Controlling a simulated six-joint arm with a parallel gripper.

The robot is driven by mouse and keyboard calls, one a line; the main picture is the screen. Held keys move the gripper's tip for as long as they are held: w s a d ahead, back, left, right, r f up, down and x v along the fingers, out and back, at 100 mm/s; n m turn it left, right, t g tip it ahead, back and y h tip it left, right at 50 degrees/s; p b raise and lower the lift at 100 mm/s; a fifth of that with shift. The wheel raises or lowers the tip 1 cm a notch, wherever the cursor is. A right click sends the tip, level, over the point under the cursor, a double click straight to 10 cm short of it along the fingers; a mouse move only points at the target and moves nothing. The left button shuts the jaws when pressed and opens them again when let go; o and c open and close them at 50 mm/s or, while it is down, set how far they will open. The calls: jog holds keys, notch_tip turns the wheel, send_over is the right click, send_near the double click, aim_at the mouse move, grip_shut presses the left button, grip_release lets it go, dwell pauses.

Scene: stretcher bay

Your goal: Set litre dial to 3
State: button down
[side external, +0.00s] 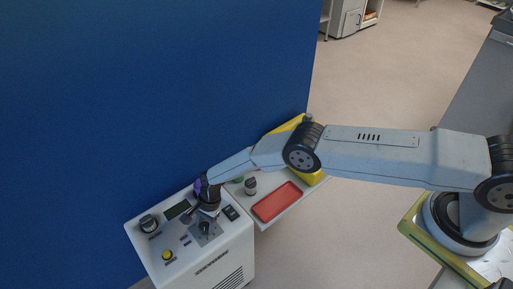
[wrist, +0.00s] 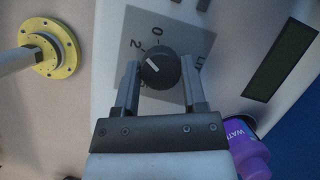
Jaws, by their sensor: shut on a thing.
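The litre dial (wrist: 159,68) is a round dark knob with a white pointer line, on a grey plate (wrist: 190,42) marked 0 and 2. In the wrist view its pointer aims up and left, near and slightly past the 2; lower marks are hidden by a finger and the knob. My gripper (wrist: 158,78) is shut on the dial, one finger on each side. In the side view my gripper (side external: 207,212) is over the white machine (side external: 235,250), at the dial (side external: 205,228) on its grey plate.
The machine top also carries a dark display (side external: 178,209), another knob (side external: 149,223) and a yellow button (side external: 167,255). A purple bottle (wrist: 248,152) stands close to my gripper. A red tray (side external: 277,202) lies on a surface behind. A blue wall (side external: 130,90) rises alongside.

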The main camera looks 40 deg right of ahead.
jog(key=shift+n+g, duration=0.3)
jog(key=shift+n, duration=0.8)
jog(key=shift+n+g+h, duration=0.3)
jog(key=shift+n+g, duration=0.1)
jog(key=shift+n, duration=0.4)
jog(key=shift+c, duration=0.7)
grip_release()
jog(key=shift+w+r, duration=0.1)
jog(key=shift+r, duration=0.05)
jog(key=shift+w+d+r, duration=0.2)
jog(key=shift+r, duration=0.4)
jog(key=v, duration=0.6)
jog(key=shift+s, duration=0.15)
jog(key=shift+d+r, duration=0.1)
